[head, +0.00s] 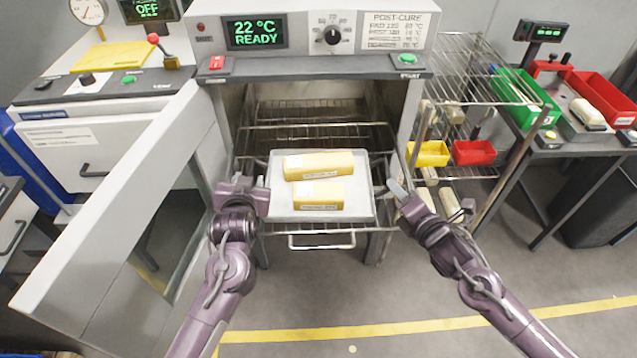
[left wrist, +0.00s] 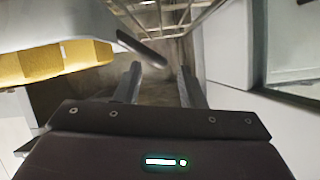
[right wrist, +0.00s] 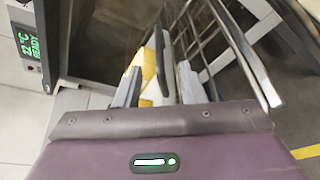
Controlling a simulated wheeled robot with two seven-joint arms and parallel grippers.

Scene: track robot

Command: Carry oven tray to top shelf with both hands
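The oven tray (head: 283,205) is a pale metal sheet, level in the oven mouth over a wire rack, bearing two yellow labelled blocks (head: 320,165). My left gripper (head: 250,184) is at its left edge. In the left wrist view the fingers (left wrist: 159,80) are apart with nothing visible gripped, and the tray's underside and yellow load show at upper left. My right gripper (head: 395,183) is by its right edge. In the right wrist view the fingers (right wrist: 158,88) are apart, with yellow and white parts visible beyond and between them. Contact with the tray is unclear.
The oven door (head: 115,215) stands open at left. A wire shelving rack (head: 475,50) stands right of the oven, its top shelf apparently clear, with yellow (head: 428,153) and red (head: 473,152) bins lower down. Floor in front is open, with a yellow line (head: 400,327).

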